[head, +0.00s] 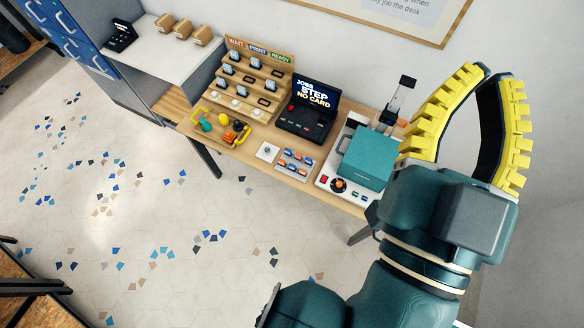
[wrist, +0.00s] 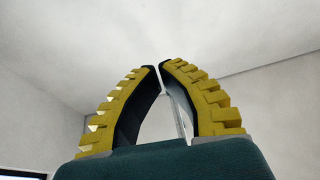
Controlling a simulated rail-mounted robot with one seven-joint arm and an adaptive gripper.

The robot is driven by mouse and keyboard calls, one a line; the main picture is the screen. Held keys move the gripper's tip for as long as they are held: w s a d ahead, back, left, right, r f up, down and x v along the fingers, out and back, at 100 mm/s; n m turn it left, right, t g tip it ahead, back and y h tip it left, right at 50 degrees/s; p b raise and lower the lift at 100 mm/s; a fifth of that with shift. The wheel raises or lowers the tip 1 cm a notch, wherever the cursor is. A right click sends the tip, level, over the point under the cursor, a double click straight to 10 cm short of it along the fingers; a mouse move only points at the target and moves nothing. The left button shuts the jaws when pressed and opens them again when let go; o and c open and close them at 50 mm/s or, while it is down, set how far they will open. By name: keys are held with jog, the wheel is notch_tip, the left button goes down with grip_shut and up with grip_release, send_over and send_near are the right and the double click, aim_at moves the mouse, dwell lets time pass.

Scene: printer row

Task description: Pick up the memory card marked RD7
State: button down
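No marking RD7 is legible in either view, so I cannot tell which thing is the memory card. Several small blue and orange pieces lie in a small holder (head: 281,167) at the table's front edge; they may be cards, but their print is too small to read. My gripper (head: 497,73) has yellow ribbed fingers and is raised at the right in the head view, pointing up, well apart from the table things. In the wrist view the fingertips (wrist: 160,66) almost meet, with nothing between them, against bare wall and ceiling.
A console screen (head: 315,94) reads "JOBS STEP NO CARD". Left of it is a tiered wooden rack (head: 259,46) labelled WAIT, PRINT, READY. A teal-lidded machine (head: 367,157) stands at the table's right. Open floor lies before the table.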

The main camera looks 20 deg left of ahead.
jog(key=c, duration=0.9)
grip_release()
jog(key=shift+s, duration=0.1)
